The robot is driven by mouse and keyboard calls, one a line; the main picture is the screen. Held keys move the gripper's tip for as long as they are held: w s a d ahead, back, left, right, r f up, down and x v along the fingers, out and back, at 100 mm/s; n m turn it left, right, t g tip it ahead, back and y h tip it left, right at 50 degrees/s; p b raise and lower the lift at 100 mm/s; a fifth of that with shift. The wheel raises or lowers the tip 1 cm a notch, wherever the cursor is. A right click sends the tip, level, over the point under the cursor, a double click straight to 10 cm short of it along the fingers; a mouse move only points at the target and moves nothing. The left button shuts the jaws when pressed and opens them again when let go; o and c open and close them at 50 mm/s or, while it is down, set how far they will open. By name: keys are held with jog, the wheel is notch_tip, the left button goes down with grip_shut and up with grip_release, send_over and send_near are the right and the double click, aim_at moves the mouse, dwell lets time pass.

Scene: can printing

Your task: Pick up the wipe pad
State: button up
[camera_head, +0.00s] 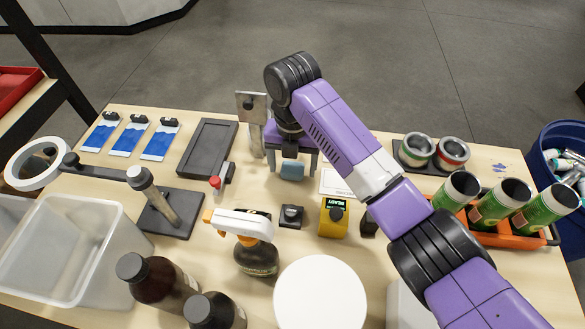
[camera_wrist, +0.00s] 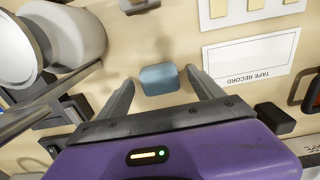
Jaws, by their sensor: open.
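A small light-blue block, which looks like the wipe pad (camera_head: 292,170), lies on the table below my gripper. In the wrist view the wipe pad (camera_wrist: 160,79) shows between the fingertips, with gaps on both sides. My gripper (camera_head: 292,164) is open and points down over it, and in the wrist view my gripper (camera_wrist: 160,76) holds nothing. I cannot tell how far the fingertips are above the table.
A metal stand (camera_head: 252,108) is close left of my gripper. A yellow device (camera_head: 334,218), a dark knob (camera_head: 291,216) and a spray bottle (camera_head: 256,257) stand nearer. A "TAPE RECORD" card (camera_wrist: 250,57) lies beside the pad. Green cans (camera_head: 500,205) stand in an orange rack at right.

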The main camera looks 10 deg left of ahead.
aim_at(292, 167)
jog(key=c, duration=1.4)
jog(key=shift+r, duration=0.1)
notch_tip(292, 167, up, 20)
jog(key=shift+f+p, duration=0.1)
jog(key=shift+p, duration=0.85)
